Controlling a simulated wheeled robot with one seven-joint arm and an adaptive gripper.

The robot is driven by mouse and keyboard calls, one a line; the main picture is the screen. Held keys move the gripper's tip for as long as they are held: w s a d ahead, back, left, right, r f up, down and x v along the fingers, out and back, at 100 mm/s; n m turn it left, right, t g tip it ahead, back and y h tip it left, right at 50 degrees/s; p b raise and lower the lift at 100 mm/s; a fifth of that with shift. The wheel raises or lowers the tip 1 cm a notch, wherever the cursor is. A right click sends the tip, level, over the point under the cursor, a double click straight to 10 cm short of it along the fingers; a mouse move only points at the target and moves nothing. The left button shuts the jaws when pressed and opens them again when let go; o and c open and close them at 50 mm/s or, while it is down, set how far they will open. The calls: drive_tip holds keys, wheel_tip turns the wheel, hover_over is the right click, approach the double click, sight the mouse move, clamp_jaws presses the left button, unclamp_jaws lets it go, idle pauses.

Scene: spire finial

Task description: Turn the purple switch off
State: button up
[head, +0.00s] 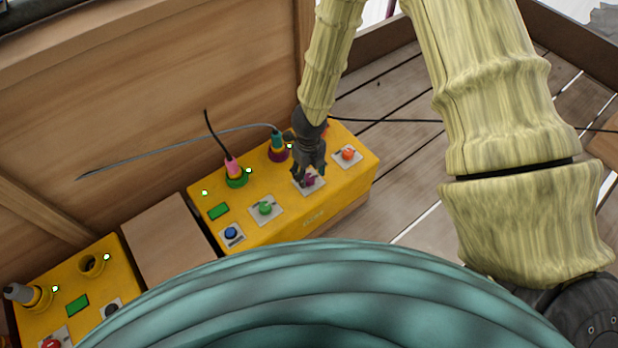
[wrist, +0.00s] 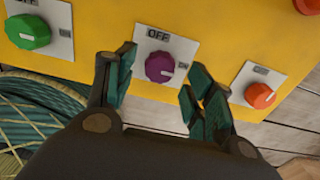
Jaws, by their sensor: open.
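The purple switch (wrist: 160,67) is a round knob on a white plate on a yellow box. In the head view the purple switch (head: 309,181) shows just below my gripper's fingers. My gripper (wrist: 158,85) is open, with one finger on each side of the knob. It holds nothing. In the head view my gripper (head: 309,172) hangs over the yellow box (head: 290,220). I cannot tell whether a finger touches the knob.
A green knob (wrist: 28,31) sits left of the purple switch and an orange knob (wrist: 259,95) sits right. A blue button (head: 231,233) is farther left. A pink plug (head: 232,167) and a teal plug (head: 277,139) with cables stand behind. A second yellow box (head: 128,281) is at left.

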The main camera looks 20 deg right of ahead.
drive_tip(key=shift+f+b, duration=0.3)
drive_tip(key=shift+f, duration=0.6)
drive_tip(key=c, duration=1)
drive_tip(key=shift+c, duration=0.2)
